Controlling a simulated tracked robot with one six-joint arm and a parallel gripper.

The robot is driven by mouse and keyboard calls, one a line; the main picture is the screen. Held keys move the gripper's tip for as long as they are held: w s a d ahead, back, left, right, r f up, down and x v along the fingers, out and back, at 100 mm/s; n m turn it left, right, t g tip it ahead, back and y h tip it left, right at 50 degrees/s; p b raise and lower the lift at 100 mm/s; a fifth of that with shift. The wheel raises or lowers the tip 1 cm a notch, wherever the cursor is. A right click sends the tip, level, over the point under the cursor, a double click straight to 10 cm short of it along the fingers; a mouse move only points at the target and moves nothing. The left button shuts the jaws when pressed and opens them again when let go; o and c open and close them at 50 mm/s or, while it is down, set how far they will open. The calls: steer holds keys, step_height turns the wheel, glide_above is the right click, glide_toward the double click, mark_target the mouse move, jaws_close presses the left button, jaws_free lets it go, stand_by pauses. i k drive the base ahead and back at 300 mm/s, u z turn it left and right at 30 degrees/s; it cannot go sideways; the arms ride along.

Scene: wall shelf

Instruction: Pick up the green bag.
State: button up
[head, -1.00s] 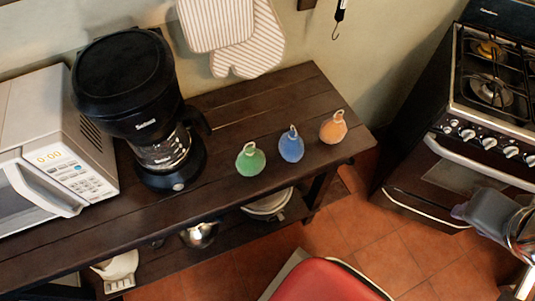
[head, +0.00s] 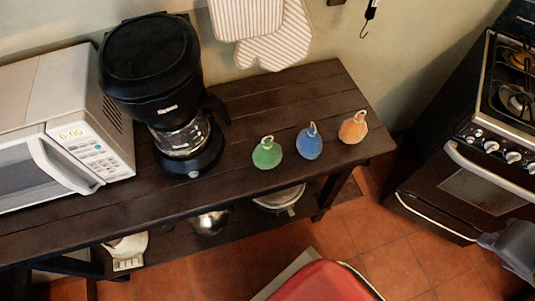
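The green bag (head: 267,153) is a small rounded pouch with a loop on top. It stands upright on the dark wooden shelf top (head: 250,100), near the front edge. It is the leftmost of three similar bags in a slanting row. The blue bag (head: 309,142) stands just right of it, and the orange bag (head: 353,128) is farther right, close to the shelf's right end. The bags stand apart.
A black coffee maker (head: 152,75) and a white microwave (head: 60,130) stand left of the green bag. Striped mitts (head: 275,40) hang behind. A stove (head: 470,190) stands right. A red seat (head: 325,283) is in front. A grey object (head: 513,247) at the right edge is unclear.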

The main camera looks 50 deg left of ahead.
mark_target(268, 155)
steer(key=k, duration=1.45)
steer(key=u, duration=2)
steer(key=i, duration=1)
steer(key=u, duration=0.1)
